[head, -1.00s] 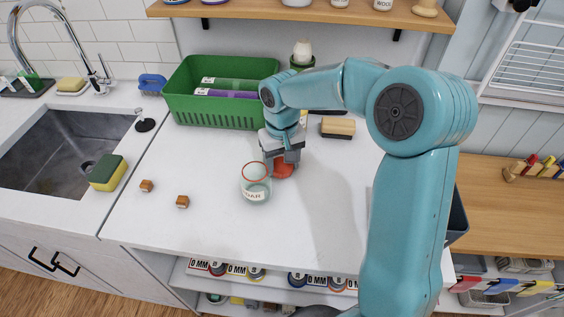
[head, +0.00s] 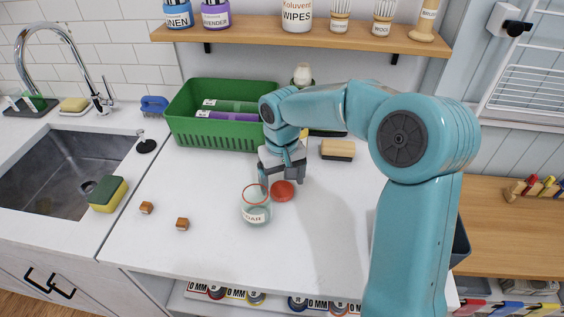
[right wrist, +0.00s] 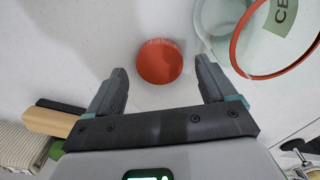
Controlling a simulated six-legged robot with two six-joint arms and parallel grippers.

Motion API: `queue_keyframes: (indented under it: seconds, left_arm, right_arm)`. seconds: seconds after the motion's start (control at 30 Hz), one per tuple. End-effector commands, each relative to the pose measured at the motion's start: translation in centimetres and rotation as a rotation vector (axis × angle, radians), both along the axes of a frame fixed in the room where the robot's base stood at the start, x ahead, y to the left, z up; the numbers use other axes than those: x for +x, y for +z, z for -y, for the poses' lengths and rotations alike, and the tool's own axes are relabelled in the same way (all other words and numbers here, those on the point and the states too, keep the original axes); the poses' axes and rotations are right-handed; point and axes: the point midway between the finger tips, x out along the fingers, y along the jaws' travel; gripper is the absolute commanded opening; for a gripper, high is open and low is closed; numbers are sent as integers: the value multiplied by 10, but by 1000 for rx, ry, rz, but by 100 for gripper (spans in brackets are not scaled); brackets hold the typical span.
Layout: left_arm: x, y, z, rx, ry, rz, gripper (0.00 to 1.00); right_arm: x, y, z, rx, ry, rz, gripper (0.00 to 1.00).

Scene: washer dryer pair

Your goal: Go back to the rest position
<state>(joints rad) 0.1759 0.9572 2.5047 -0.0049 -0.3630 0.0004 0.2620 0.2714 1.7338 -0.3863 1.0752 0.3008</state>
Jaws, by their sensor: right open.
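My right gripper (head: 283,176) is open and empty above the white countertop (head: 330,225). In the right wrist view my right gripper (right wrist: 160,85) has its two fingers apart, with nothing between them. A round red lid (head: 283,191) lies on the counter just in front of the fingers. The red lid also shows in the right wrist view (right wrist: 159,61), beyond the fingertips. A clear glass jar (head: 256,209) with a red-orange rim and a white label stands upright beside the lid, apart from it. My left gripper is not in view.
A green basket (head: 181,122) with bottles stands at the back. A wood-backed brush (head: 338,149) lies right of the gripper. Two small wooden blocks (head: 182,224) lie front left. A sponge (head: 108,194) sits by the sink (head: 60,175). A shelf (head: 300,33) hangs above.

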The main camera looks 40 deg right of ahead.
Motion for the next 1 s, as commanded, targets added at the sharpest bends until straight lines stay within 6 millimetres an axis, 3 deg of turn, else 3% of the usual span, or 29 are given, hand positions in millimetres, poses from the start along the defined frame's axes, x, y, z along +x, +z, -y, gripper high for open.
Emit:
queue_keyframes:
  seconds: [0.2, 0.4, 0.6, 1.0]
  left_arm:
    - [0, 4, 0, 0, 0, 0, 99]
    - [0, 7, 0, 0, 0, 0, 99]
    - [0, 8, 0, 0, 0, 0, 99]
    - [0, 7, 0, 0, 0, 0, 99]
  right_arm:
    - [1, 55, 0, 0, -1, 6, 85]
    - [0, 89, 0, 0, 0, 3, 85]
    - [0, 101, 0, 0, 0, 1, 85]
    - [-1, 100, -1, 0, 0, 0, 85]
